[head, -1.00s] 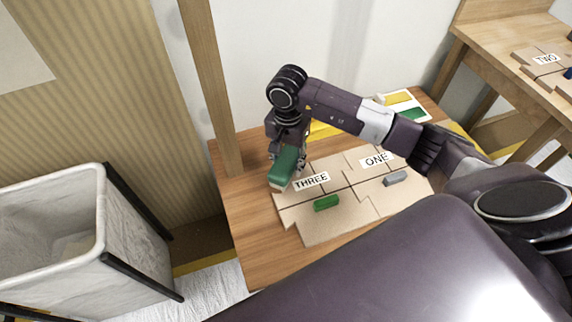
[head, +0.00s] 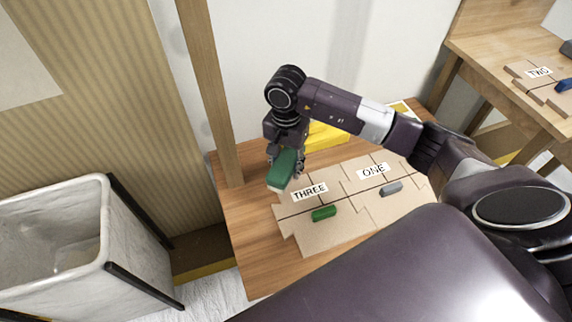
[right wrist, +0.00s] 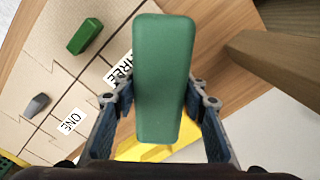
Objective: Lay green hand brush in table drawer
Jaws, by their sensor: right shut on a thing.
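The green hand brush (head: 282,169) is in my right gripper (head: 286,160), above the wooden table (head: 245,220) by its left post. The right wrist view shows the brush's smooth green back (right wrist: 164,75) between the two fingers of the right gripper (right wrist: 160,100), which is shut on it. The brush's underside is hidden. I cannot make out an open drawer in either view. My left gripper is not in view.
Beige interlocking boards (head: 330,232) on the table carry labels THREE and ONE, a green block (head: 324,213) and a grey block (head: 391,188). A yellow object (head: 325,136) lies behind. A whitish bin (head: 140,262) stands left. Another table (head: 490,55) is at upper right.

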